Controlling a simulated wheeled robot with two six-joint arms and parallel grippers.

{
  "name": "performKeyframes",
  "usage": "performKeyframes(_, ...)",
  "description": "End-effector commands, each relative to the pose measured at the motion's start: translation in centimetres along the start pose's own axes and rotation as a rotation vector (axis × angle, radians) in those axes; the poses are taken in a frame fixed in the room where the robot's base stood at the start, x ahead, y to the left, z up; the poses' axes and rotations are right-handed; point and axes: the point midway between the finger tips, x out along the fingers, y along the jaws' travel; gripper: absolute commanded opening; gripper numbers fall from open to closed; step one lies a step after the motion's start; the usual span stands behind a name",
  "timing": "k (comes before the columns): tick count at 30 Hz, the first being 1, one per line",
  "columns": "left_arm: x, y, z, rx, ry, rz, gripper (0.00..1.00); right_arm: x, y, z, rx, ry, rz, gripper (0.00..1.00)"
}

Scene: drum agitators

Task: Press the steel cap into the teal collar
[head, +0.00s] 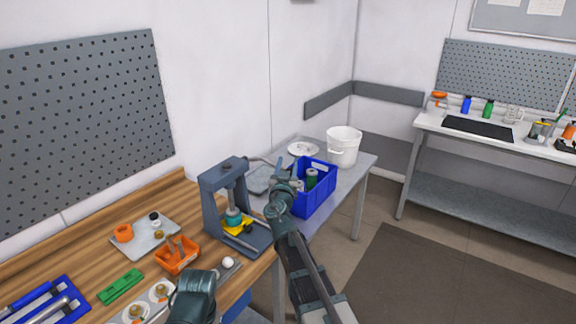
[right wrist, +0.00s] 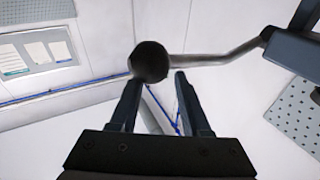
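The teal collar (head: 233,217) sits on a yellow holder (head: 238,225) at the base of the blue-grey press (head: 214,200), under its ram. The steel cap cannot be told apart from the ram end above the collar. My right gripper (head: 284,180) is beside the press, near its lever. In the right wrist view the lever's dark ball knob (right wrist: 150,62) shows at the tips of the open fingers (right wrist: 158,78), nearer the left finger; a gap shows on the right. My left arm shows at the bottom, but its gripper does not show clearly.
An orange tray (head: 177,262), a grey plate (head: 166,246) with small parts and a green block (head: 121,286) lie on the wooden bench. A blue crate (head: 316,205) and a white bucket (head: 343,150) stand on the grey table behind my right arm.

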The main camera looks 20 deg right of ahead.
Motion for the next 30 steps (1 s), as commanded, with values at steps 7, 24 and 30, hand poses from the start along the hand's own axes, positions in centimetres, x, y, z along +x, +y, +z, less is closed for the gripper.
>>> performKeyframes(7,0.0,0.0,0.0,0.0,0.0,0.0,0.76,0.0,0.2,0.0,0.0,0.001,0.003,0.8)
performKeyframes(24,0.9,0.1,-0.1,0.0,0.0,0.0,0.76,-6.0,0.4,0.1,0.001,0.001,0.003,0.8)
performKeyframes(30,1.4,0.1,-0.1,0.0,0.0,0.0,0.76,-10.2,0.3,0.1,0.001,0.001,0.002,0.8)
